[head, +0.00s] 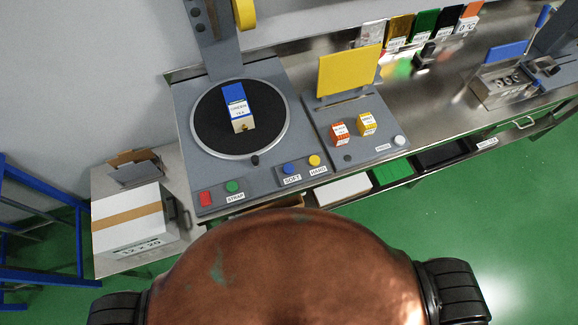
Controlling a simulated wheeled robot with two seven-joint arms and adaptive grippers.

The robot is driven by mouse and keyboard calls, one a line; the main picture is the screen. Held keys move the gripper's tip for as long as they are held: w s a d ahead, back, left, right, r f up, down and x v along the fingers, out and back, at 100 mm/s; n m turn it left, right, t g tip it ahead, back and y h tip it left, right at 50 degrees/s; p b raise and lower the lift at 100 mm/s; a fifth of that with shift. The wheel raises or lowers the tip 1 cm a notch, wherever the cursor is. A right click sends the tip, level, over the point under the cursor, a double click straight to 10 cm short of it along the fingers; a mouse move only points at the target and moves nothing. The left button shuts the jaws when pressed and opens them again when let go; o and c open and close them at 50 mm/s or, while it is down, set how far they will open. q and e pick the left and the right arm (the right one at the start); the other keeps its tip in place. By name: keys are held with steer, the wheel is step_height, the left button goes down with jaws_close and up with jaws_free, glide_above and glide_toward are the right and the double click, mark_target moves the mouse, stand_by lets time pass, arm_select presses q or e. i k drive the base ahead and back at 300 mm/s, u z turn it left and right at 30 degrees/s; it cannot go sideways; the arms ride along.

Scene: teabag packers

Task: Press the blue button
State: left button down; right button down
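The blue button (289,169) sits on the front panel of the left grey machine, above a label that reads SOFT. A yellow button (314,160) is to its right, above a label that seems to read HARD. A green button (232,186) and a red button (206,198) are further left, with a STRAP label below the green one. Nothing touches the blue button. Neither of my grippers shows in the head view; only parts of my own body fill the bottom.
A round black turntable (212,140) holds a blue-topped box (238,108). Right of it, a grey station (350,106) carries small orange and yellow boxes and a white button (400,140). A white carton (126,222) stands at left. The space above the button panel looks clear.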

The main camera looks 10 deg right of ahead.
mark_target(288, 169)
steer(key=z, duration=0.05)
steer(key=k, duration=0.5)
steer(key=u, duration=1.2)
steer(key=i, duration=0.75)
steer(key=z, duration=1.9)
